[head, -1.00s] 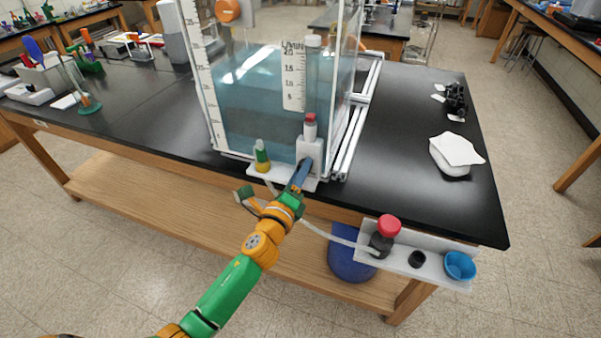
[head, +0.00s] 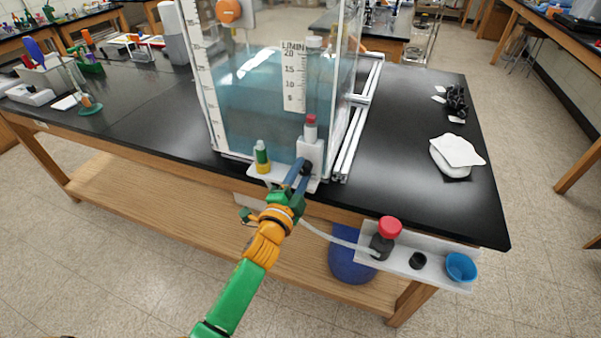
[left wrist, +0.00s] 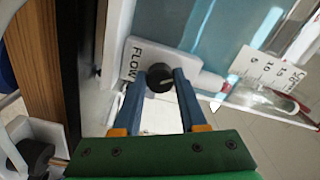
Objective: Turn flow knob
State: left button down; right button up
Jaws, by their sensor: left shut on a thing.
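The flow knob is a black round knob (left wrist: 159,78) with a pale mark, on a white block labelled FLOW (left wrist: 136,62). In the head view the white block (head: 311,150) stands at the tank's front right corner, under a red-topped flow meter tube (head: 318,75). My left gripper (head: 300,172) reaches it from the front. In the left wrist view its two blue fingers (left wrist: 161,84) are shut on the knob, one on each side. The knob is mostly hidden by the fingers in the head view. My right gripper is not in view.
A water tank (head: 255,100) stands on the black bench (head: 410,120). A green and yellow bottle (head: 262,157) is just left of the gripper. A side shelf holds a red-capped bottle (head: 386,237) and a blue cup (head: 460,267). A clear hose (head: 335,238) runs below.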

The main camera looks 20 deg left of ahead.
pick_arm(q)
jog(key=n, duration=0.5)
jog(key=shift+p, duration=0.35)
jog(key=shift+n, duration=0.3)
jog(key=shift+r, duration=0.1)
jog(key=shift+c, duration=2.3)
grip_release()
jog(key=s, duration=0.7)
jog(key=shift+b, duration=0.35)
